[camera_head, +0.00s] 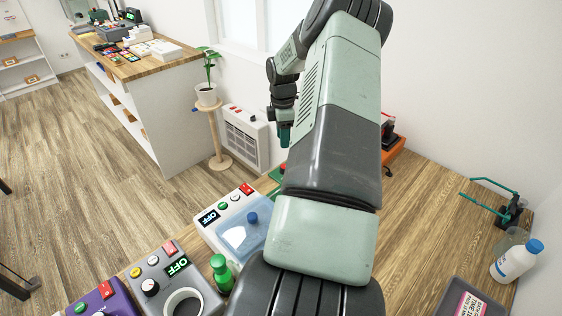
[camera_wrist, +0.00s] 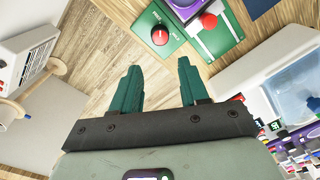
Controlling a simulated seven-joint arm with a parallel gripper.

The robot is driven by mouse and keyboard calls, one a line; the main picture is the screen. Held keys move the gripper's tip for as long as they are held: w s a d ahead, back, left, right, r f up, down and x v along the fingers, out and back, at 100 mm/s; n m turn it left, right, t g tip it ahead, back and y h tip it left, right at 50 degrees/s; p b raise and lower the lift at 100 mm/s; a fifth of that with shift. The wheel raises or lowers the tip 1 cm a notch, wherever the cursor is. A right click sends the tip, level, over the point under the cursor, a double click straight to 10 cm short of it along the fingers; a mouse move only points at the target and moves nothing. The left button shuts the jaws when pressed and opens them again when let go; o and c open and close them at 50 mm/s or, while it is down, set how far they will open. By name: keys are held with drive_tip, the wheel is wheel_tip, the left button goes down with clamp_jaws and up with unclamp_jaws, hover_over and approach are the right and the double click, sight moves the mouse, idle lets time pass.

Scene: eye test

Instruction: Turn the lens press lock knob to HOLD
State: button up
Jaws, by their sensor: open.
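A green machine (camera_wrist: 222,42) shows in the wrist view at the top, with a round red knob (camera_wrist: 160,37) bearing a light mark and a red ball-shaped handle (camera_wrist: 208,20) beside it. No label naming the lens press or HOLD can be read, so I cannot tell for sure that this is its lock knob. My gripper (camera_wrist: 158,68) is open and empty, apart from the red knob, which shows beyond the fingertips. In the head view my gripper (camera_head: 284,133) hangs beyond my arm, which hides most of the green machine (camera_head: 273,174).
A white machine (camera_head: 208,232) with a blue lid, a grey one (camera_head: 150,262) and a purple one (camera_head: 118,300) line the bench's left side. A green bottle (camera_head: 221,272) stands near them. An orange device (camera_head: 393,152) is behind my arm. A white bottle (camera_head: 515,262) stands right.

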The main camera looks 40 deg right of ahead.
drive_tip(key=f, duration=1.1)
drive_tip(key=shift+s+d+f, duration=0.1)
drive_tip(key=shift+s+f, duration=0.1)
drive_tip(key=shift+s, duration=0.05)
drive_tip(key=c, duration=0.8)
drive_tip(key=shift+o, duration=0.2)
